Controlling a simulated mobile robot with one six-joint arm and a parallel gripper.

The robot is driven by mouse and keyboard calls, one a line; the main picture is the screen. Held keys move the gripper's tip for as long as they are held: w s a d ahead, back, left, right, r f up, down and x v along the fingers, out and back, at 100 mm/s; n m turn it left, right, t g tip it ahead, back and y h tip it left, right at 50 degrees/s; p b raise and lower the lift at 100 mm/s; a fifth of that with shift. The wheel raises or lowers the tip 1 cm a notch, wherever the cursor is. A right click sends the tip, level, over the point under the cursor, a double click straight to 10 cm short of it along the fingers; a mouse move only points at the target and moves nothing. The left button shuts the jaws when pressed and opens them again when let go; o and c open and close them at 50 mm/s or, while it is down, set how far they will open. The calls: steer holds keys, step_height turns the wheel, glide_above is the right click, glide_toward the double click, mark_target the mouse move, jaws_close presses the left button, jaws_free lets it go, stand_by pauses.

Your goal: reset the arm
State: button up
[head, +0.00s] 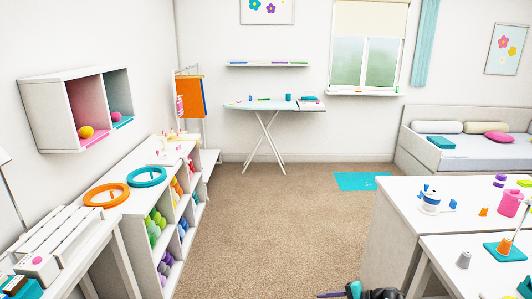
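A dark piece of my arm, likely my gripper (378,294), shows at the bottom edge, right of the middle. Most of it is cut off by the frame, and its fingers cannot be made out. A small teal patch and a thin dark purple bar show beside it. I cannot tell whether it holds anything.
Open carpet (285,220) lies ahead, with a teal mat (362,181). A low cubby shelf (125,205) lines the left wall. White desks (400,220) with craft items stand close on the right. An ironing board (275,105) and a daybed (470,150) are at the back.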

steer(key=s+a+f+n+g+h+b, duration=0.2)
steer(key=s+a+f+g, duration=0.2)
steer(key=s+a+f, duration=0.65)
steer(key=s+a+f+n+g+h+b, duration=0.25)
steer(key=s+a+f, duration=0.45)
steer(key=s, duration=0.6)
steer(key=s+d+f+n+g+h, duration=0.2)
steer(key=s+f, duration=0.1)
steer(key=s, duration=0.4)
steer(key=s+d+f+n+g+h, duration=0.1)
steer(key=s+d+f+g, duration=0.15)
steer(key=s, duration=0.45)
steer(key=s+d+n+t+h, duration=0.1)
steer(key=s+d+n+h, duration=0.1)
steer(key=d, duration=0.4)
steer(key=shift+s+d+r+n+h, duration=0.25)
steer(key=shift+d+n+h, duration=0.1)
steer(key=shift+h, duration=0.5)
steer(key=shift+c, duration=0.9)
